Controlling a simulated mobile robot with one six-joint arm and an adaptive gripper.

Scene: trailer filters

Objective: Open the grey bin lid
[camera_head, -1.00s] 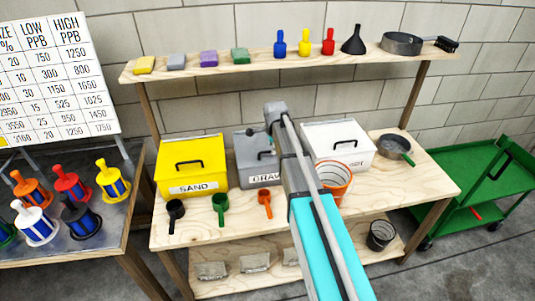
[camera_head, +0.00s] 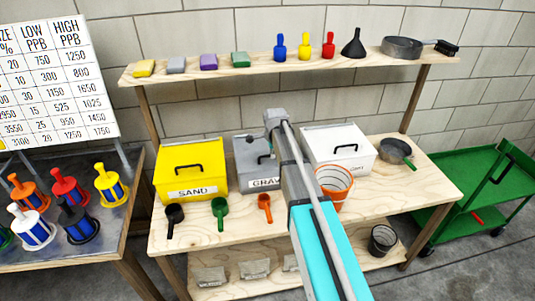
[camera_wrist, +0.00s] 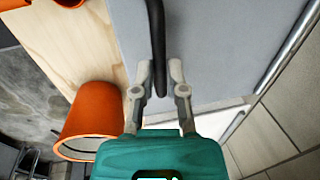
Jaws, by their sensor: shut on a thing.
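The grey bin (camera_head: 246,155) stands on the workbench between the yellow and white bins, its label partly hidden by my arm. Its lid looks closed in the head view. In the wrist view the grey lid (camera_wrist: 215,50) fills the upper middle, with its black handle (camera_wrist: 157,35) running down from the top edge. My gripper (camera_wrist: 160,70) has its two fingers on either side of the handle and is shut on it. In the head view my arm hides the fingers.
The yellow sand bin (camera_head: 190,172) and the white bin (camera_head: 338,150) flank the grey bin. An orange bucket (camera_head: 334,184) stands close right of my arm. Scoops, including an orange one (camera_head: 265,208), lie in front. A shelf (camera_head: 290,63) with small items runs above.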

